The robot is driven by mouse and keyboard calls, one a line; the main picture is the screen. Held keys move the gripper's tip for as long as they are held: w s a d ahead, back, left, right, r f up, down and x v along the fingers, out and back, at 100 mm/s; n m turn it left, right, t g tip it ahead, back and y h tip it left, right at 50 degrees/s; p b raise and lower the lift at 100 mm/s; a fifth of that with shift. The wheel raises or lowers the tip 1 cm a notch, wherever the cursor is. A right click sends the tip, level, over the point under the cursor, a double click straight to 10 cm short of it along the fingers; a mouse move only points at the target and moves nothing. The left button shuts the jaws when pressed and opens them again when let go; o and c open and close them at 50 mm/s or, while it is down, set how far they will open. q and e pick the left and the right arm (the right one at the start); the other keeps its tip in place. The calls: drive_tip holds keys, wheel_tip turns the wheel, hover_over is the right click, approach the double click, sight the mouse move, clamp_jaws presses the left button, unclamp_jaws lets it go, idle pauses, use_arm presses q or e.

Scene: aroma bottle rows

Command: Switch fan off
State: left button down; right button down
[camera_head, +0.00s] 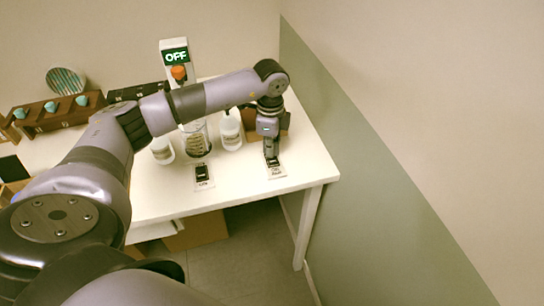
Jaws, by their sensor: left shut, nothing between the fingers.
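A small switch plate (275,171) with a label too small to read lies at the right front of the white table. My left gripper (271,157) is shut, with nothing held, and points down at this plate. Its fingertips are at the dark part of the plate; I cannot tell whether they touch it. A second similar plate (203,175) with a dark switch lies to its left. A sign (176,57) at the back reads OFF, above an orange part (179,73). I cannot tell which thing is the fan. My right gripper is out of view.
A glass vessel (197,141) stands between two white bottles (162,150) and (230,133), behind the plates. A brown box (251,121) is partly hidden behind my gripper. A brown rack (60,115) with teal-topped items stands at left. The table's right end (315,160) is clear.

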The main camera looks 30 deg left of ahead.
use_arm(q)
drive_tip(key=shift+r+p, duration=2.4)
drive_tip(key=shift+r, duration=1.1)
drive_tip(key=shift+f, duration=0.1)
